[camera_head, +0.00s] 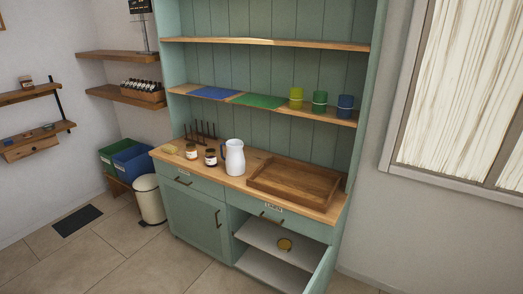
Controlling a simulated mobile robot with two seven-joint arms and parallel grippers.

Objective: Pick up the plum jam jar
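Two small jars with pale labels stand on the wooden counter in the head view. The left jar (191,151) looks light brown. The right jar (211,157) looks darker, with a dark lid. The labels are too small to read, so I cannot tell which one is plum jam. Neither of my grippers is in view.
A white jug (234,158) stands close right of the jars, and a dark peg rack (202,137) is behind them. A wooden tray (293,187) fills the counter's right. Below, a cabinet door (322,271) stands open. Floor (110,255) in front is clear.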

